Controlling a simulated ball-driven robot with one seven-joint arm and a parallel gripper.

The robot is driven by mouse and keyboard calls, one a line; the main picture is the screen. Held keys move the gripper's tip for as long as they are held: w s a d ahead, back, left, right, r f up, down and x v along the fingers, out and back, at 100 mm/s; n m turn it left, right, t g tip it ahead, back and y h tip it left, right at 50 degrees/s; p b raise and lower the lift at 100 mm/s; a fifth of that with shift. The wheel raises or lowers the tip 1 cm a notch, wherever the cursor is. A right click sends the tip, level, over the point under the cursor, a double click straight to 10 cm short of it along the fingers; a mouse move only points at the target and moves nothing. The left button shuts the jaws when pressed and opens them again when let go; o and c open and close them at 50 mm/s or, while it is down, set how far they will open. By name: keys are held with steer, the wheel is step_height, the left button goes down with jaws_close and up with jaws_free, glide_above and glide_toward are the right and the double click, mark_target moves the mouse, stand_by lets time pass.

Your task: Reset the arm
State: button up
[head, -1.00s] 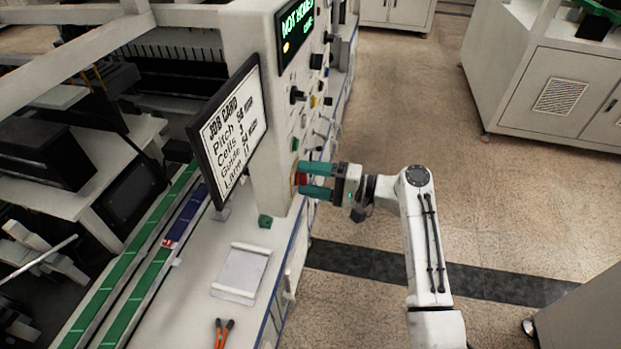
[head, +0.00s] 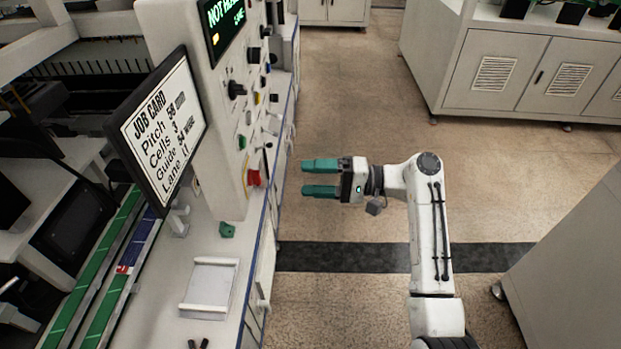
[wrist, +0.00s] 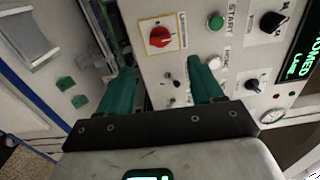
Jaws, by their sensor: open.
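My gripper (head: 320,178) is open and empty, its two green fingers apart and pointing left toward the control panel. In the head view it hangs over the floor beside the bench, clear of the panel. In the wrist view the fingers (wrist: 165,88) reach toward the panel face, with nothing between them.
A job card screen (head: 160,130) stands at the left of the panel. A cabinet (head: 540,80) stands at the back right. The floor (head: 345,90) between is clear.

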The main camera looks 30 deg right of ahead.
steer(key=s+a+f+n+g+h, duration=0.1)
steer(key=s+a+f+g+h, duration=0.15)
steer(key=s+f, duration=0.45)
steer(key=s+a+f+n+g+h, duration=0.25)
steer(key=s+f+h, duration=0.2)
steer(key=f, duration=0.45)
steer(key=s+d+f+n+g+h, duration=0.1)
steer(key=s+h, duration=0.3)
steer(key=s, duration=0.6)
steer(key=s+d+f+n+g+h, duration=0.1)
steer(key=s+d+n+g+h, duration=0.1)
steer(key=s, duration=0.8)
steer(key=shift+s+d+g+h, duration=0.35)
steer(key=shift+d+g+h, duration=0.15)
steer(key=shift+g+h, duration=0.35)
